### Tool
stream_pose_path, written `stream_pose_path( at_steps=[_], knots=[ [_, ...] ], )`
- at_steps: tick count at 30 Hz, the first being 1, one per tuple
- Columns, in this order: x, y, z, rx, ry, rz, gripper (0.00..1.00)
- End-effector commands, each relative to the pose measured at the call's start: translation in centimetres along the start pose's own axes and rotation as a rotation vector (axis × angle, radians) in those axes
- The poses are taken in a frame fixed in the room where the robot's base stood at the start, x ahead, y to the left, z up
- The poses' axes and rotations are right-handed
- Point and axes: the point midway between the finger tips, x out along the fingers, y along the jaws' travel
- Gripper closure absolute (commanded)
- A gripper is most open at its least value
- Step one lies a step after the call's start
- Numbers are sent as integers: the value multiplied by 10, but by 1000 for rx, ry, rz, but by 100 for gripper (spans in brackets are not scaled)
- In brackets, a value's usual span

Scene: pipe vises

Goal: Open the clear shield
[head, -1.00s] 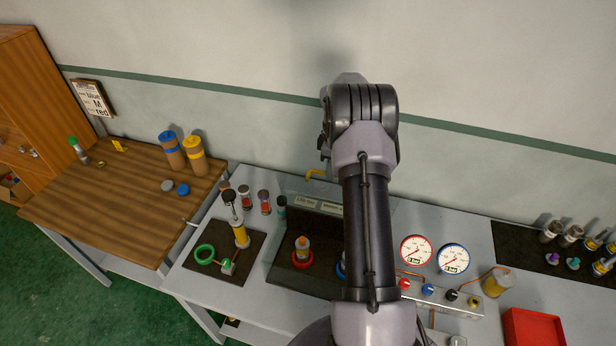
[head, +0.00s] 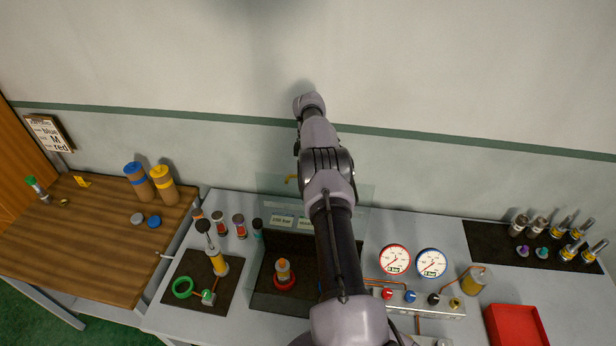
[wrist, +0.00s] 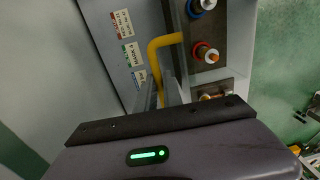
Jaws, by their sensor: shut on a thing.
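The clear shield (head: 271,188) is a see-through panel standing up at the back of the dark vise station on the grey bench. Its yellow handle (head: 291,179) shows just left of my arm in the head view. In the wrist view the bent yellow handle (wrist: 153,52) runs down between the fingers of my gripper (wrist: 165,93), which is shut on it.
Below the shield, an orange-topped part stands in a red ring (head: 284,283). Left are a dark mat with a green ring (head: 182,288) and small jars. Right are two gauges (head: 413,262), a red tray (head: 515,325) and a dark mat of fittings. The wall is close behind.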

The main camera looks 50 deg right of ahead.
Motion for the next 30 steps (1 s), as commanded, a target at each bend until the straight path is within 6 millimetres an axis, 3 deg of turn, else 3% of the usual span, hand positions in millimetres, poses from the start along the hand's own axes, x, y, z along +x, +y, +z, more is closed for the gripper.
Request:
stream_pose_path(
  at_steps=[9, 10, 12, 22, 26, 30],
  knots=[
    [-1, 0, 0, -1, 0, 2, 100],
    [-1, 1, 0, -1, 0, 2, 83],
    [-1, 1, 0, -1, 0, 2, 70],
    [-3, 1, 0, -1, 1, 3, 67],
    [-26, 2, 0, 0, 1, 7, 67],
    [-65, 0, 0, 0, 0, 2, 67]
  ],
)
